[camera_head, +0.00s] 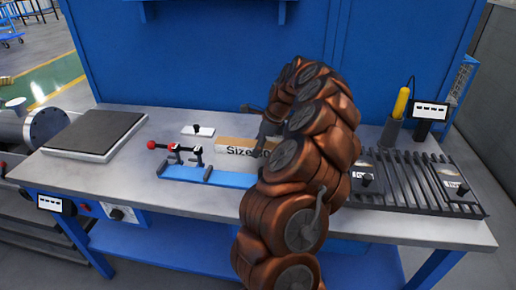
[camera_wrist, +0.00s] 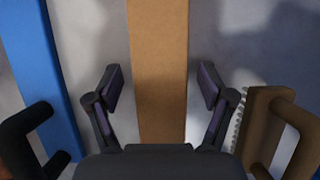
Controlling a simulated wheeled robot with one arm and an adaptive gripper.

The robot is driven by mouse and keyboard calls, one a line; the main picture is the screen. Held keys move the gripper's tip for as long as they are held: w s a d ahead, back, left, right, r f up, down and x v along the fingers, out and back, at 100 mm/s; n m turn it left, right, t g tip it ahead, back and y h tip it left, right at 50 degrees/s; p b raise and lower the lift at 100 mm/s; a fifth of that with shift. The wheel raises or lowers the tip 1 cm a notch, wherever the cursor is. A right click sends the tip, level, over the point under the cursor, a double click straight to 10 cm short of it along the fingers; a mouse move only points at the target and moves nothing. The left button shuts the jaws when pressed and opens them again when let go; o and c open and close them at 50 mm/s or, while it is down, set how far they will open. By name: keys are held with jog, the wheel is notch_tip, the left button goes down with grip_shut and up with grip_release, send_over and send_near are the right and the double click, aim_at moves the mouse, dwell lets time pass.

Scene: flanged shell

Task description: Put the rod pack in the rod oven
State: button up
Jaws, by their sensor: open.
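The rod pack looks to be the long tan box marked "Size" (camera_head: 235,148), lying on the bench behind the blue fixture. My arm hides its right part. In the wrist view the tan box (camera_wrist: 158,40) runs between the two fingers. My gripper (camera_wrist: 160,85) is open, with one finger on each side of the box and a visible gap at both sides. In the head view my gripper (camera_head: 262,122) is mostly hidden by my arm, at the box. I cannot tell for sure which thing is the rod oven.
A blue clamp fixture (camera_head: 207,176) with red knobs stands left of the box. A brown brush-like tool (camera_wrist: 262,125) lies to its right. A dark plate (camera_head: 95,132) is at left, a slatted rack (camera_head: 410,180) at right. A yellow-handled tool (camera_head: 400,103) stands near a display box (camera_head: 431,112).

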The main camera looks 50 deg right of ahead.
jog(key=shift+c, duration=0.4)
grip_shut()
dwell(0.4)
